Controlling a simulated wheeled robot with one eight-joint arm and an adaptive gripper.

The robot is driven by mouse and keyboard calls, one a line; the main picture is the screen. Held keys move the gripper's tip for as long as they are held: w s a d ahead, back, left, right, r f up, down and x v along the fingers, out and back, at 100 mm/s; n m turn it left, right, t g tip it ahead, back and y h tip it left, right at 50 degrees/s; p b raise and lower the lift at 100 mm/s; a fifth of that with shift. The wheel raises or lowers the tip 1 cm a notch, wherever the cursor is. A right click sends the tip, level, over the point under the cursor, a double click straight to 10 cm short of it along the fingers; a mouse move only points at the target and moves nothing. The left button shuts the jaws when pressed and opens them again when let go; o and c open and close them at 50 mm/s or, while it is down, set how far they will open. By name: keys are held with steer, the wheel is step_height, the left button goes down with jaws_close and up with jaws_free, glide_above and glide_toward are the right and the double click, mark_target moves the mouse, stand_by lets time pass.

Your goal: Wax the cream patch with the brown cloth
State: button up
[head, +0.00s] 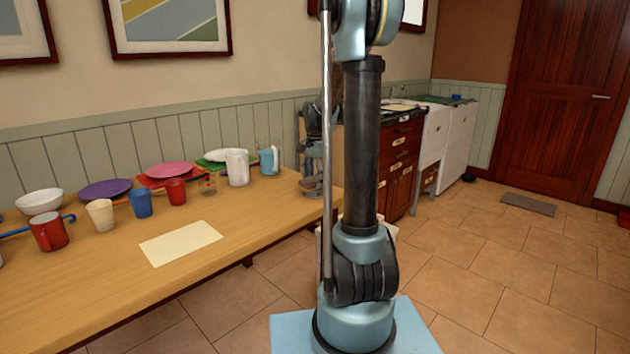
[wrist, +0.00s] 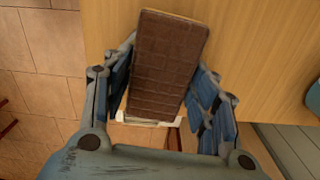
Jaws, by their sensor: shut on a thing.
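The cream patch (head: 180,243) is a flat, pale rectangle on the wooden table, near its front edge. The brown cloth (wrist: 167,60) shows in the wrist view as a folded brown slab with a grid pattern. My gripper (wrist: 163,75) is shut on the cloth, with a blue finger on either side of it. In the head view my gripper (head: 312,165) is at the table's right end, well to the right of the patch. My arm partly hides it there, and I cannot make out the cloth in that view.
The wooden table (head: 90,295) has a row of mugs and cups behind the patch, including a red mug (head: 48,231), a blue cup (head: 140,203) and a white pitcher (head: 237,167). Plates and a bowl stand along the wall. The tabletop right of the patch is clear.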

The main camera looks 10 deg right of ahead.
mark_target(315, 178)
steer(key=shift+r, duration=0.1)
stand_by(0.4)
steer(key=shift+r, duration=3.4)
